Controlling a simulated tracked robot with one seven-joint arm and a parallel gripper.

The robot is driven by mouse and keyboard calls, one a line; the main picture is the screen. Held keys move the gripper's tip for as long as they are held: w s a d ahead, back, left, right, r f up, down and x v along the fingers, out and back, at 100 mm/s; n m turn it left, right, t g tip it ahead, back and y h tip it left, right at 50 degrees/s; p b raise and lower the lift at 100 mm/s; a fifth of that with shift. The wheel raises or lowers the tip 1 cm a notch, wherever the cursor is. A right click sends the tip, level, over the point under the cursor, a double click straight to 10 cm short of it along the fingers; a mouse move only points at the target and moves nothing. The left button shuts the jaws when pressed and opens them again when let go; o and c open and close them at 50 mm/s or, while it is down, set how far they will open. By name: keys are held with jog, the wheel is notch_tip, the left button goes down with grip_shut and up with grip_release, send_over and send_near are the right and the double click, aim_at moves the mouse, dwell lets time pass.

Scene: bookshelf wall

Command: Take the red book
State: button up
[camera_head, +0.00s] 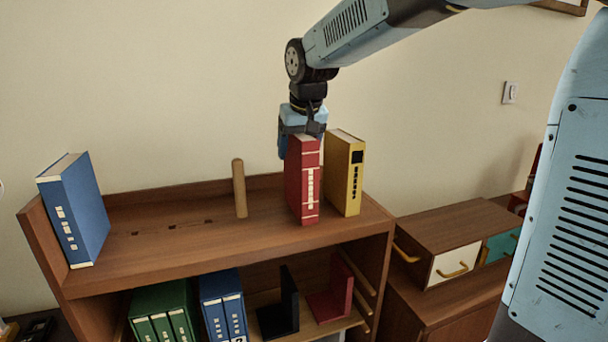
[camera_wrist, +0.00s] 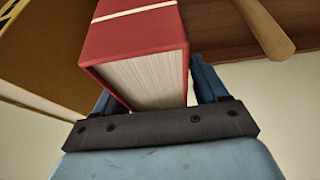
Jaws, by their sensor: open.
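The red book (camera_head: 303,185) stands upright on the top of the shelf unit, just left of the yellow book (camera_head: 346,172). My gripper (camera_head: 302,140) is above and behind it, pointing down at its top end. In the wrist view the red book (camera_wrist: 138,45) lies between the two blue fingers of my gripper (camera_wrist: 150,88), one on each side. The fingers are open around the book's upper part. The fingers are mostly hidden in the head view.
A blue book (camera_head: 75,210) leans at the shelf's left end. A wooden peg (camera_head: 239,188) stands left of the red book. The yellow book is close on the right.

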jog(key=shift+c, duration=0.3)
grip_shut()
dwell(0.3)
dwell(0.3)
